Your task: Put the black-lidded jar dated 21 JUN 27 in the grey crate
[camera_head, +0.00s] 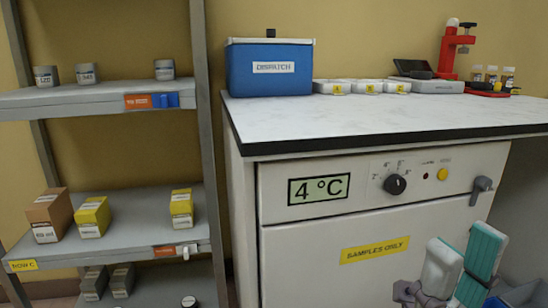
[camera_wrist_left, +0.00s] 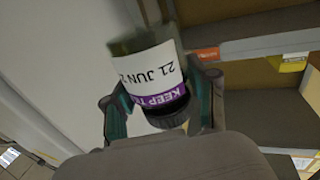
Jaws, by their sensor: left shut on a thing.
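The black-lidded jar (camera_wrist_left: 152,68) is in my left gripper (camera_wrist_left: 162,100) in the left wrist view. Its white label reads "21 JUN 2", with the end of the date cut off, above a purple band with "KEEP". The jar looks upside down in this picture, its black lid towards the gripper's palm. The left gripper's fingers are shut on it from both sides. My right gripper (camera_head: 466,262) shows at the lower right of the head view; its teal-padded fingers are close together and their gap is unclear. The left gripper is out of the head view. I cannot make out the grey crate.
A grey shelf rack (camera_head: 105,95) with jars and boxes stands at the left. A white fridge (camera_head: 300,250) carries a worktop (camera_head: 370,118) with a blue dispatch box (camera_head: 262,82), trays (camera_head: 335,87) and a red stand (camera_head: 450,50). A bluish container (camera_head: 530,292) is partly visible at lower right.

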